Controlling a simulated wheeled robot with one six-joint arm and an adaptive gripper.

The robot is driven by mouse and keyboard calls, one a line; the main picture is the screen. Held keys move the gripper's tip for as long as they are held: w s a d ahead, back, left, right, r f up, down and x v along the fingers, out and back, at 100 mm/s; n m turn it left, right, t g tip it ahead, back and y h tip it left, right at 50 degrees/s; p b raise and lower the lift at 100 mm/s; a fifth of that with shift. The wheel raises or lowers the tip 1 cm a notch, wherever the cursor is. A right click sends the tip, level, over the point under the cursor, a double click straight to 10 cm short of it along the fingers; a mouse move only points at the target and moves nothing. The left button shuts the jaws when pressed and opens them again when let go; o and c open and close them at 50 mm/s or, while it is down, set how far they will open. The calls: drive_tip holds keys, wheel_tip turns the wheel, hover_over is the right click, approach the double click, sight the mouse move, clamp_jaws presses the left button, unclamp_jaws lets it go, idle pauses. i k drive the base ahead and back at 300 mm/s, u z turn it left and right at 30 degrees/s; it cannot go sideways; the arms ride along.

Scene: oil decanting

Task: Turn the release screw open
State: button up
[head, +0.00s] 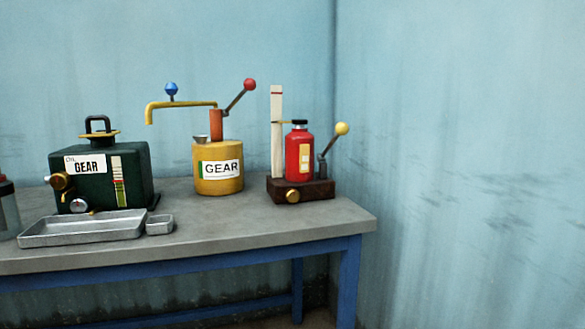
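A red bottle-shaped jack (293,160) stands upright on a dark brown base (318,190) at the right end of the table. A round brass knob (292,196), which looks like the release screw, sits on the front face of that base. How far it is turned cannot be told. A lever with a yellow ball (342,129) leans up to the right from the base. A tall pale strip with a red mark (277,130) stands at the jack's left. My gripper is not in view.
A yellow GEAR can (208,183) with a red-knobbed pump handle and curved spout stands left of the jack. Farther left are a dark green GEAR oil tank (135,165), a metal tray (85,235) and a small tray (159,224). The grey tabletop (230,225) is clear in front of the jack.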

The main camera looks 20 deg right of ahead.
sight(291, 195)
drive_tip(key=k, duration=0.65)
drive_tip(key=u, duration=0.6)
drive_tip(key=i, duration=1.2)
drive_tip(key=z, duration=0.15)
